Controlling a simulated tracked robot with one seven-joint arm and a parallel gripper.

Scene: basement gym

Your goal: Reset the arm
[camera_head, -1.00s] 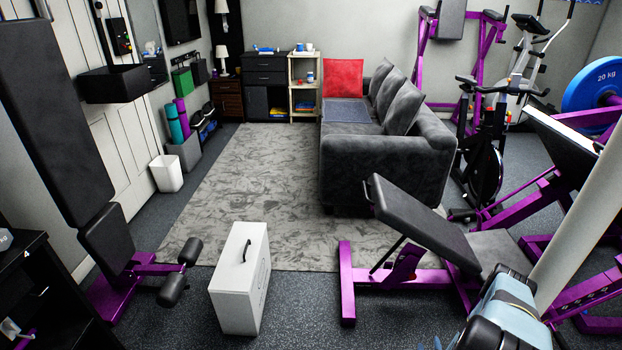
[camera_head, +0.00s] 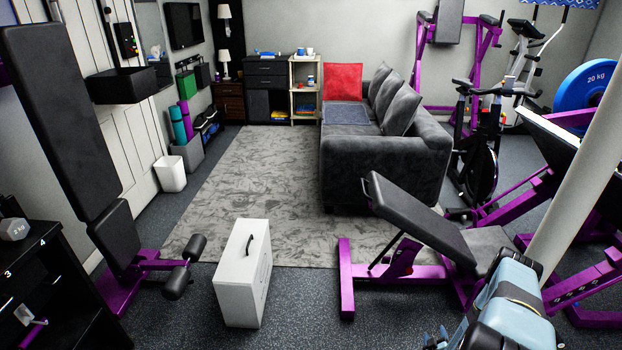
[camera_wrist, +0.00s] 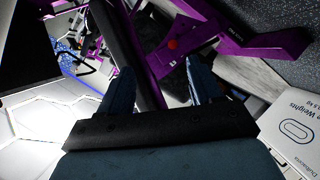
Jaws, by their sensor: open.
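My gripper (camera_wrist: 162,84) shows in the wrist view with its two blue fingers apart. Nothing is held between them. Behind the fingers, the wrist view shows a purple bench frame (camera_wrist: 225,45) and a dark bar or pad running between them. In the head view my light-blue and black arm is at the bottom right, in front of the weight bench (camera_head: 425,222). Small blue finger parts (camera_head: 436,338) show at the bottom edge there; the rest of the gripper is hidden or cut off.
A white weights case (camera_head: 243,275) stands on the floor left of the bench; its printed side also shows in the wrist view (camera_wrist: 295,125). A grey sofa (camera_head: 385,165) is behind the bench. The rug (camera_head: 250,190) is clear. A black rack with a dumbbell (camera_head: 14,229) is at left.

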